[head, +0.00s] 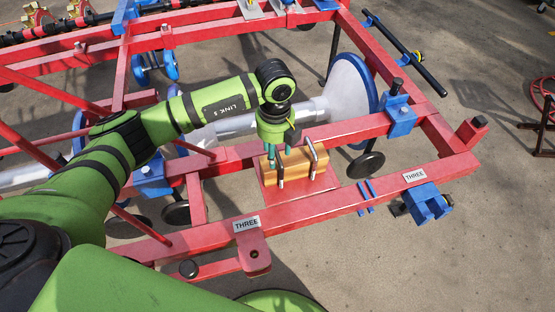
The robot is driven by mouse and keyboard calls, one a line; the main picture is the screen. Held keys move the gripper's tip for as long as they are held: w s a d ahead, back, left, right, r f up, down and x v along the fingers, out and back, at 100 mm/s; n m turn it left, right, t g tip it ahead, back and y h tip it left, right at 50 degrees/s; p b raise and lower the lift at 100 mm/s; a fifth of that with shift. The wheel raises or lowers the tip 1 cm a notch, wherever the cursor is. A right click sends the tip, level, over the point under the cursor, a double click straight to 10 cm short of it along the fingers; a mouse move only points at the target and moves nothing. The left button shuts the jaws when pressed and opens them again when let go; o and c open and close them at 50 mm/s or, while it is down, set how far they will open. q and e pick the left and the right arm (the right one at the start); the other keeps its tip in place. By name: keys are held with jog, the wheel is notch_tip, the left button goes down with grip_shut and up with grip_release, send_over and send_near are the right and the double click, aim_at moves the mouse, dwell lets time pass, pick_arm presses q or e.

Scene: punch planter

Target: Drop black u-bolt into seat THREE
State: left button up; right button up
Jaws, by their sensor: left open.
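My left gripper (277,157) points down over a wooden block (298,170), with its teal fingers open. A dark u-bolt (281,172) stands at the block beside or between the fingers; its upper part is partly hidden, and I cannot tell whether the fingers touch it. A second u-bolt (314,160), grey to dark, stands upright to its right. One THREE label (247,224) is on the front red rail, above a red tab with a hole (254,254). Another THREE label (415,175) is on the same rail near a blue bracket (427,203). My right gripper is not in view.
The block rests on a red plate (328,182) between red rails. Open concrete lies at front right.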

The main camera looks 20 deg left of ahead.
pick_arm(q)
notch_tip(320, 180, down, 2)
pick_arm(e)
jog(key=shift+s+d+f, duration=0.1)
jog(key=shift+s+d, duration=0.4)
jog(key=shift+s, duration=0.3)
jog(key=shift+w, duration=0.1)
